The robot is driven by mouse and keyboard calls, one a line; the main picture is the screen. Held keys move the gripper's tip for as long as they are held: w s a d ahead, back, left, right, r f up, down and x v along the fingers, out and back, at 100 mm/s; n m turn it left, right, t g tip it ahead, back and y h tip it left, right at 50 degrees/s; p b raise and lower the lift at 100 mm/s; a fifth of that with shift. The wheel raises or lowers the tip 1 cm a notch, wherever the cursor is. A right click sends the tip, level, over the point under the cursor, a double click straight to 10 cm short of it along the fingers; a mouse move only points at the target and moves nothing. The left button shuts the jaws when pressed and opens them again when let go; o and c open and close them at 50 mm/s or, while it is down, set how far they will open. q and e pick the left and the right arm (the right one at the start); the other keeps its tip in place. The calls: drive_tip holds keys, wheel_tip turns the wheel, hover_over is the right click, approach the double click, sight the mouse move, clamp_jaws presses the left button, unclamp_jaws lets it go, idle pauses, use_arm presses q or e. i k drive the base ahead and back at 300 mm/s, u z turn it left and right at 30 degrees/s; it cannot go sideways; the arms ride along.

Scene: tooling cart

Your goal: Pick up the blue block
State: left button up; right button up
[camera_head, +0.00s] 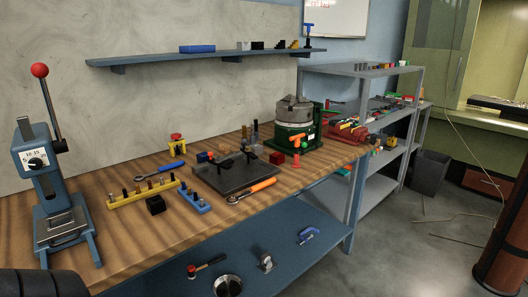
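Several blue block-like things show, and I cannot tell which is the task's blue block. A small dark-blue block (202,157) sits on the wooden workbench (125,240), behind the dark plate. A long, flat blue block or box (197,49) lies on the wall shelf. A blue holder (196,200) with small pieces standing in it is on the bench, left of the plate. Neither gripper can be seen, so nothing shows in their hold.
A blue press (60,215) with a red-knobbed lever stands at the bench's left end. A dark plate (236,174), a yellow holder (142,194), a black block (155,205), wrenches and a green rotary fixture (296,128) crowd the bench. The wall shelf (215,58) overhangs it.

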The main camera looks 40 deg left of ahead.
sight(202, 157)
drive_tip(key=u, duration=0.25)
drive_tip(key=i, duration=1.2)
drive_tip(key=u, duration=0.75)
